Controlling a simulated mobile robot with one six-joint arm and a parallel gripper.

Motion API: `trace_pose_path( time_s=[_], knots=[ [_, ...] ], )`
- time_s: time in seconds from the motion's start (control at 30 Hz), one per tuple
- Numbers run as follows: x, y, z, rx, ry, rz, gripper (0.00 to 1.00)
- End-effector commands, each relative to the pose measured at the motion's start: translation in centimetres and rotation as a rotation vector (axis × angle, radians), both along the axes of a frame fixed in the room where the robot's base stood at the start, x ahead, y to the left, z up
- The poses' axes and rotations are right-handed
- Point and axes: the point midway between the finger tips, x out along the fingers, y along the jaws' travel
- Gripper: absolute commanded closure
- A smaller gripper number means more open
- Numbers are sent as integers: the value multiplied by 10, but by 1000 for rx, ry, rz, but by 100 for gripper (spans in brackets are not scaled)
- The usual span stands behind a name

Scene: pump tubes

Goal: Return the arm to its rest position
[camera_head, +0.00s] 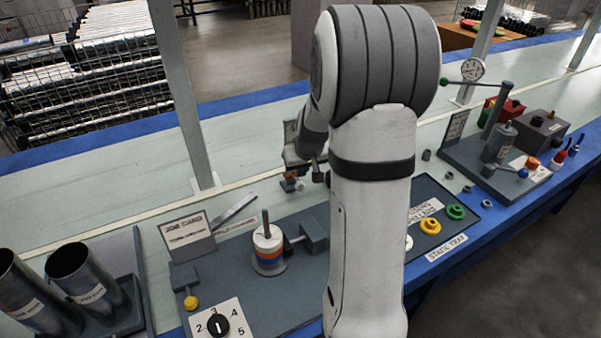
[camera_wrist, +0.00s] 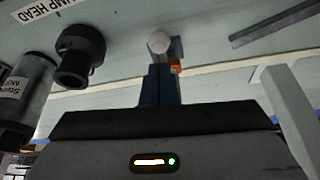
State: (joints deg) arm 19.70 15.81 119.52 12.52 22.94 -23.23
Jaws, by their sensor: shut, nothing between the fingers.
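My white and grey arm (camera_head: 372,190) rises through the middle of the head view, bent over at the top with its wrist reaching down to the left over the bench. My gripper (camera_wrist: 160,72) shows in the wrist view as two dark fingers closed together with nothing between them. In that view a small white ball (camera_wrist: 158,42) and an orange piece (camera_wrist: 177,64) appear just beyond the fingertips; I cannot tell whether they touch. In the head view the fingers are hard to make out beside the arm.
Dark tubes (camera_head: 80,275) stand at left. A tray with rings (camera_head: 455,212) and a gauge fixture (camera_head: 498,145) lie to the right. Upright posts (camera_head: 185,90) rise behind.

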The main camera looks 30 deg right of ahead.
Motion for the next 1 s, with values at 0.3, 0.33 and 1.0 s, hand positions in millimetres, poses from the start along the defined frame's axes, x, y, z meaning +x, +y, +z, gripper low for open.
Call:
trace_pose_path(
  time_s=[0.3,0.33,1.0],
  knots=[
    [-12,1,35,-3,-9,-1,100],
    [-12,1,36,-3,-9,-1,100],
    [-144,120,221,27,93,102,100]
  ],
)
